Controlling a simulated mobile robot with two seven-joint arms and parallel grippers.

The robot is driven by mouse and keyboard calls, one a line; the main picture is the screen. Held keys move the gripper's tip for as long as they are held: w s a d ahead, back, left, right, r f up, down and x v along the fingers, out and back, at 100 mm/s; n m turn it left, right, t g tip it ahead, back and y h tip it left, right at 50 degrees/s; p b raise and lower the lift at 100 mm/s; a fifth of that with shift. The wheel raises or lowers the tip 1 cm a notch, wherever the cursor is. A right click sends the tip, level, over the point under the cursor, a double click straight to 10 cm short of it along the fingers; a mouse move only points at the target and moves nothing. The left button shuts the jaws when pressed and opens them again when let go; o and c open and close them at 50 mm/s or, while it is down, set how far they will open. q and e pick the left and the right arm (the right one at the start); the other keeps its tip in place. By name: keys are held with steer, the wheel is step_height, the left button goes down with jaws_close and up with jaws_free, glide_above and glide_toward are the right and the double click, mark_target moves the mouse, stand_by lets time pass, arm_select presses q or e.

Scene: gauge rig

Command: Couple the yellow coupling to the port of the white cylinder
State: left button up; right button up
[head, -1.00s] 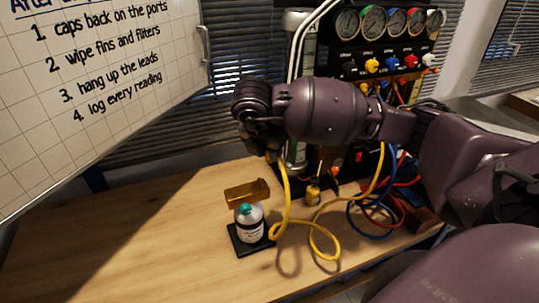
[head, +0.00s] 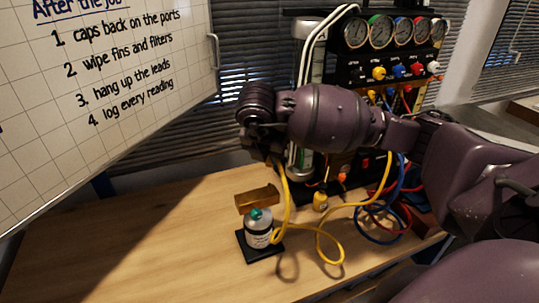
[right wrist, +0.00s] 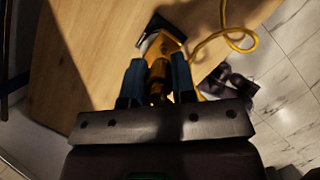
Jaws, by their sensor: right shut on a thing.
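A small white cylinder (head: 258,236) with a dark label and a green top stands upright on a black square base (head: 262,255) on the table. My right gripper (head: 268,152) is above and behind it, clear of it in the head view. In the right wrist view its two blue fingers (right wrist: 158,88) are shut on the yellow coupling (right wrist: 158,72). The coupling's yellow hose (head: 283,187) hangs from the gripper to the table. The coupling itself is mostly hidden in the head view. My left gripper is not in view.
A brass-coloured block (head: 257,198) stands just behind the cylinder. The yellow hose loops on the table to its right, near a small yellow piece (head: 320,201). Blue hoses (head: 375,225) and the gauge panel (head: 392,50) are further right. The table's left side is clear.

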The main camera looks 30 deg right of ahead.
steer(key=b, duration=0.3)
glide_above(269, 184)
steer(key=shift+f, duration=2.05)
steer(key=shift+f+b, duration=0.5)
steer(key=shift+f, duration=0.05)
steer(key=shift+f, duration=0.15)
steer(key=shift+f+b, duration=0.4)
steer(key=shift+b, duration=0.1)
steer(key=shift+f, duration=0.1)
